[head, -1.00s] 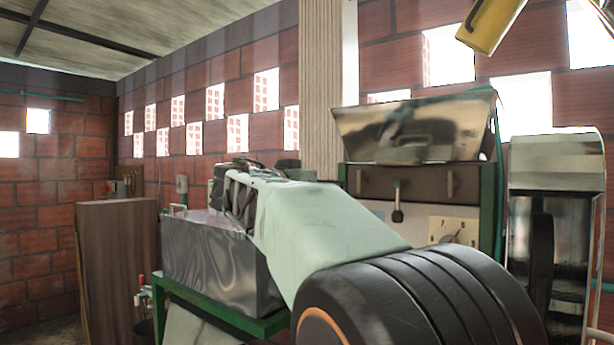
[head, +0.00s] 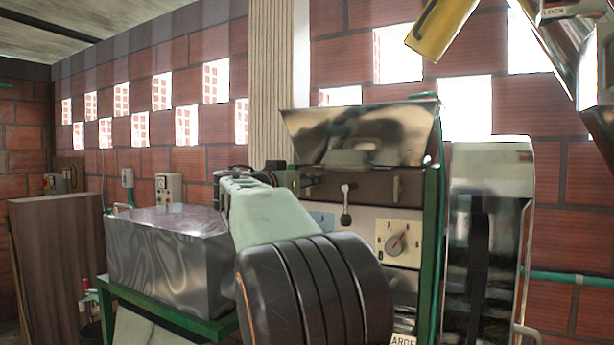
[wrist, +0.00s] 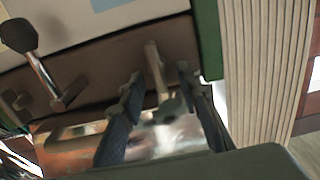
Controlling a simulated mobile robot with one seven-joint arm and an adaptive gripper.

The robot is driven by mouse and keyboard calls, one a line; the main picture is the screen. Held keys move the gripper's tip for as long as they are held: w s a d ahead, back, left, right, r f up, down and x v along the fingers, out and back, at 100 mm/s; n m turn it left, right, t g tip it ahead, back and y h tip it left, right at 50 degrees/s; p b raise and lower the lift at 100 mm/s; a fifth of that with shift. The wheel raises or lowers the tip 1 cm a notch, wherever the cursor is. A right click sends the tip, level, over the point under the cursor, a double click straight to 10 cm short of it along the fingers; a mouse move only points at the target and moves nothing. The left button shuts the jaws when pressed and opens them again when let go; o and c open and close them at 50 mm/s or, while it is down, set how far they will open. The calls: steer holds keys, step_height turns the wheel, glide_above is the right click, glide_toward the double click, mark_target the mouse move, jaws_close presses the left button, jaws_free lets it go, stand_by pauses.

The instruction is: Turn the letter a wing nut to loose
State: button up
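The machine's brown front strip (head: 370,188) carries a metal wing nut or bolt (head: 396,188) at its right. In the wrist view, a similar pale metal piece (wrist: 153,62) stands out from the strip, between the fingers of my gripper (wrist: 159,76). My gripper's two dark fingers are apart, one on each side of it. I cannot tell whether either finger touches it. In the head view, my arm mostly hides that piece and the gripper. No letter "a" is readable on either piece.
A lever with a dark knob (head: 346,206) stands near the strip; it also shows in the wrist view (wrist: 22,38). A shiny hopper (head: 365,137) is above. A numbered dial (head: 396,243) is below. A steel box (head: 170,255) stands left on a green frame.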

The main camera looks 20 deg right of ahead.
steer(key=shift+c, duration=0.6)
jaws_close()
steer(key=shift+n+b, duration=0.3)
steer(key=n, duration=0.5)
steer(key=f+n+b, duration=0.1)
steer(key=n, duration=0.5)
steer(key=w+a+n+b, duration=0.1)
steer(key=n, duration=0.5)
steer(key=shift+w+f, duration=0.1)
steer(key=shift+f, duration=0.15)
